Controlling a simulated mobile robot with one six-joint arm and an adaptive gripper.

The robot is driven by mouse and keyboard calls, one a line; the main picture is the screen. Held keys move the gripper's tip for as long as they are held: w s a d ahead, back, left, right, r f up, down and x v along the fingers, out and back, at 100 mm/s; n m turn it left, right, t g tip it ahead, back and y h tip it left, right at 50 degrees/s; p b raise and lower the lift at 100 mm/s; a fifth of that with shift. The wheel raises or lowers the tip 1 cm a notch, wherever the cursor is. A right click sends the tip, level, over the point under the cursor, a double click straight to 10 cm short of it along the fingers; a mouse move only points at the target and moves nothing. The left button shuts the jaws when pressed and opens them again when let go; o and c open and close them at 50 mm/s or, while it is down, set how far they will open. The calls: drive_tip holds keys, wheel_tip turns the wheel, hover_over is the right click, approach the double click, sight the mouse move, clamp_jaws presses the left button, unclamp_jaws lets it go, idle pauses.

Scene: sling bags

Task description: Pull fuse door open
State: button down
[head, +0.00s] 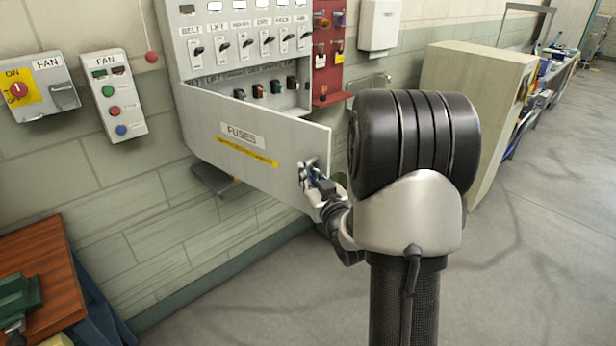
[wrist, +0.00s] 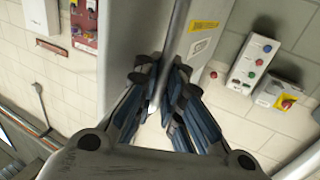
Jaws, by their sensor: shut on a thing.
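The fuse door (head: 235,150) is a light grey panel marked FUSES with a yellow strip, on the lower part of the wall cabinet (head: 200,75). It stands swung out at an angle, its right edge away from the cabinet and its left side near the wall. My gripper (head: 312,182) is at the door's right edge, shut on the door handle (head: 307,170). In the wrist view the dark fingers of my gripper (wrist: 160,100) close around a pale bar beside the door (wrist: 178,45), seen nearly edge-on. The fingers hide most of the handle.
Two fan control boxes (head: 113,95) (head: 37,88) hang on the wall at left. A red panel (head: 327,50) is right of the cabinet. A beige cupboard (head: 475,105) stands at right and a wooden-topped table (head: 40,270) at lower left. The floor (head: 240,310) below the door is clear.

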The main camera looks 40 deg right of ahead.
drive_tip(key=shift+s+d+f, duration=0.1)
drive_tip(key=shift+d+f, duration=0.05)
drive_tip(key=c, duration=2)
unclamp_jaws()
drive_tip(key=shift+s, duration=0.15)
drive_tip(key=v, duration=0.7)
drive_tip(key=shift+s, duration=0.15)
drive_tip(key=shift+a, duration=0.25)
